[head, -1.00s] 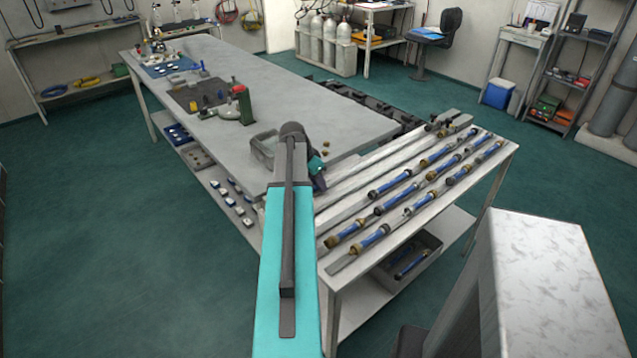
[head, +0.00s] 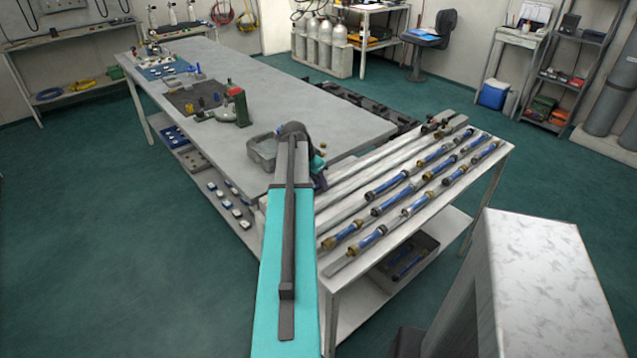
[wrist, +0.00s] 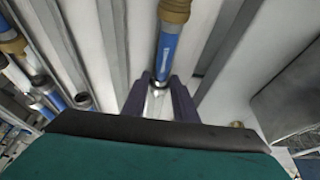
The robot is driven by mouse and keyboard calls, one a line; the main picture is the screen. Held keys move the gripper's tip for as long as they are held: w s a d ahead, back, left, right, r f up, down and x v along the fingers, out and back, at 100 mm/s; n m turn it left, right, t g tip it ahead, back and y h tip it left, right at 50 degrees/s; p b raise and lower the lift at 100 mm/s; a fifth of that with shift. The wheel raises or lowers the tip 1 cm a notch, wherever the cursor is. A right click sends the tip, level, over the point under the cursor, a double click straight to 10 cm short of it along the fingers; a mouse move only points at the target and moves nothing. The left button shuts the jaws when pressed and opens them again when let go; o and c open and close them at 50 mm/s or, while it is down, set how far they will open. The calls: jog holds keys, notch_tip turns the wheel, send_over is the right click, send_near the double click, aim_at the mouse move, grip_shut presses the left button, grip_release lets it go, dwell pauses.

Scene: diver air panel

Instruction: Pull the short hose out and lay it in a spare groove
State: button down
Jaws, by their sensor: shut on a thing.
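In the wrist view, a hose (wrist: 167,46) with a blue sleeve and a brass collar lies in line with my gripper (wrist: 160,84). The fingers are shut on its near end, where a pale silvery part shows between them. Grey rails run on both sides of it; I cannot tell whether it rests in a groove or is clear of it. In the head view, my arm hides the fingers and the held hose. The grooved rack (head: 345,207) holds several blue hoses (head: 386,186) with brass ends on its right side. Its left grooves look empty.
A long grey table (head: 335,118) adjoins the rack on the left, with a grey tray (head: 262,151) near its corner. A bin (head: 408,262) sits on the shelf under the rack. A pale cabinet (head: 545,275) stands at the right.

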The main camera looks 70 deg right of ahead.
jog(key=shift+s+d, duration=0.25)
jog(key=shift+s, duration=0.05)
jog(key=shift+r, duration=0.15)
dwell(0.3)
jog(key=shift+w+r+p, duration=0.15)
jog(key=shift+r+p, duration=1.35)
jog(key=shift+r, duration=1.4)
jog(key=shift+w, duration=0.1)
